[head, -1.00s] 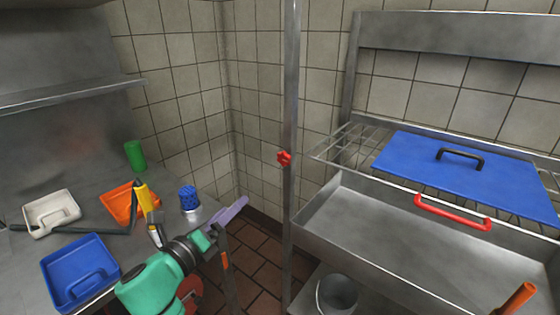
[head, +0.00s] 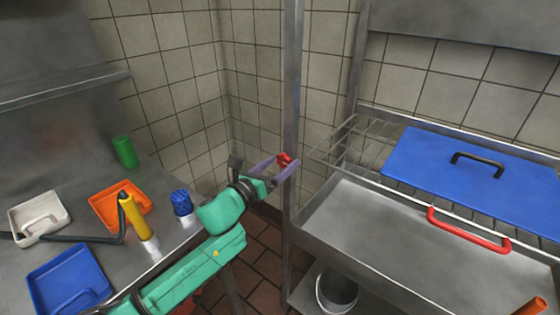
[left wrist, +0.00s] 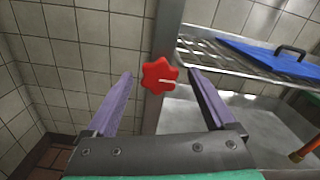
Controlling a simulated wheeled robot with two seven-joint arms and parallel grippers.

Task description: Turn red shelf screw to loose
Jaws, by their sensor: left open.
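The red shelf screw (head: 284,160) is a star-shaped knob on the upright metal post (head: 291,80). In the left wrist view the red screw (left wrist: 160,76) shows whole, with a pale mark on its face. My left gripper (head: 275,169) is at the post, its purple fingers open around the line to the screw. In the left wrist view my left gripper (left wrist: 160,84) has one finger to each side of the screw, with visible gaps, and holds nothing. Whether the fingertips reach past the knob is hard to tell. My right gripper is not in view.
A steel shelf with a blue lid (head: 475,175) and a red handle (head: 468,230) stands right of the post. A bucket (head: 337,290) sits low.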

